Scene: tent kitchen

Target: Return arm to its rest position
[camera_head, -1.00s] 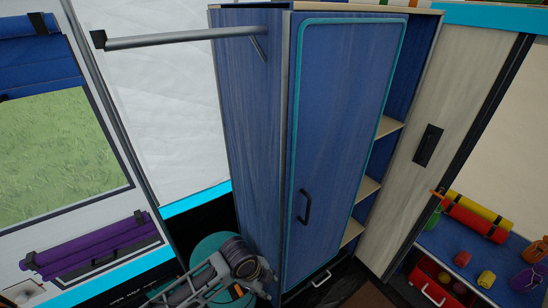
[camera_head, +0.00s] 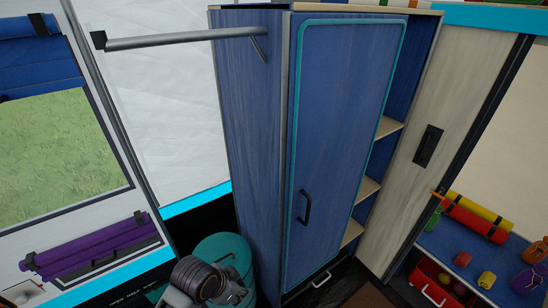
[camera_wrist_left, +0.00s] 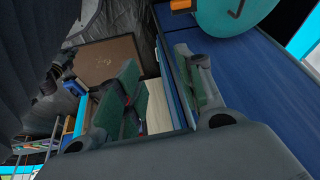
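My left arm's wrist (camera_head: 200,278) shows at the bottom edge of the head view, in front of a teal round container and left of the blue cabinet. Its fingers are not clearly seen there. In the left wrist view, my left gripper (camera_wrist_left: 158,85) has its two green-padded fingers spread apart with nothing held between them. The cabinet's blue side shows close by the right finger. My right arm and gripper are in neither view.
The blue cabinet door (camera_head: 340,150) is shut, with open shelves (camera_head: 368,188) to its right. The teal container (camera_head: 225,250) stands beside the cabinet. A metal bar (camera_head: 185,38) juts left from the cabinet top. A red crate (camera_head: 435,285) sits at the lower right.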

